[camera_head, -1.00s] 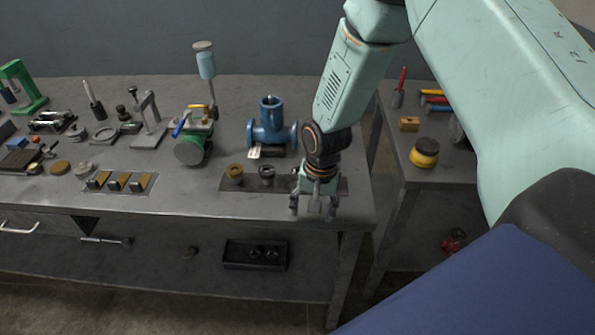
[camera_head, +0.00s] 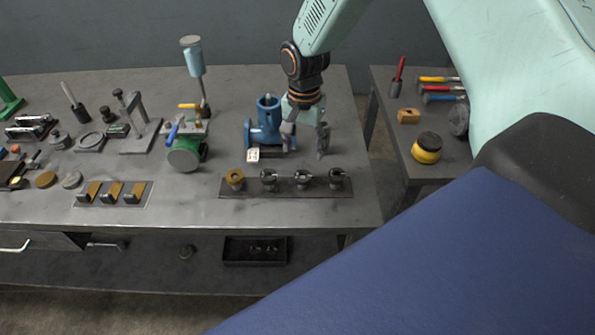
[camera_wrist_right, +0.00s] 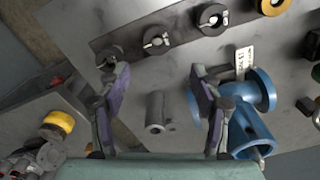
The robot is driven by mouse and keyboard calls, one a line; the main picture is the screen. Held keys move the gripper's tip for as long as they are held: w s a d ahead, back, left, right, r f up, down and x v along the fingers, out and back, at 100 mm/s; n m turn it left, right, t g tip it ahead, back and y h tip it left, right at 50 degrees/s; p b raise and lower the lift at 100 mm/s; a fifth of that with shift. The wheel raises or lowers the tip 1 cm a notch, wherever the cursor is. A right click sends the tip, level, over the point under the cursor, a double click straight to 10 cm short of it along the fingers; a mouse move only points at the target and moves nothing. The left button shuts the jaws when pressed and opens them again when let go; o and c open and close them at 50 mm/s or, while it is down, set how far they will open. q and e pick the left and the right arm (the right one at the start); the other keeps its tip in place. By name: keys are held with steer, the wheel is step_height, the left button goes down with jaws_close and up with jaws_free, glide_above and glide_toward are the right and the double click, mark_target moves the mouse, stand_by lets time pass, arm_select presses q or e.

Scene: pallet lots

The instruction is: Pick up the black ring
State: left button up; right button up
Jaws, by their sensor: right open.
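A dark strip (camera_head: 285,194) near the front right of the bench carries a brass ring (camera_head: 235,178) and three dark ring-shaped pieces: one beside the brass ring (camera_head: 269,177), a middle one (camera_head: 302,179) and a right one (camera_head: 336,177). I cannot tell which is the black ring. My right gripper (camera_head: 306,146) is open and empty, behind the strip and right of the blue valve. In the right wrist view (camera_wrist_right: 156,74) the fingers are spread, with the dark pieces (camera_wrist_right: 156,41) beyond them; the left finger partly overlaps one. My left gripper is not in view.
The blue valve (camera_head: 266,127) stands close left of the gripper. A small grey cylinder (camera_wrist_right: 157,112) shows between the fingers in the right wrist view. A green pump (camera_head: 186,154) stands further left. A second bench (camera_head: 401,165) with tools is beyond a gap.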

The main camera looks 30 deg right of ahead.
mark_target(303, 177)
steer(key=f, duration=0.1)
steer(key=s+f, duration=0.1)
steer(key=shift+s+d+f, duration=0.15)
steer(key=shift+s+f, duration=0.1)
steer(key=shift+f, duration=0.15)
steer(key=f, duration=0.2)
steer(key=a+f, duration=0.1)
steer(key=shift+w+a+f, duration=0.1)
steer(key=shift+w+f, duration=0.25)
steer(key=shift+f, duration=0.35)
steer(key=shift+s+d, duration=0.25)
steer(key=shift+s, duration=0.15)
steer(key=shift+w+a, duration=0.25)
steer(key=shift+w, duration=0.15)
steer(key=c, duration=0.6)
steer(key=shift+s+d, duration=0.15)
steer(key=shift+s, duration=0.1)
steer(key=c, duration=0.5)
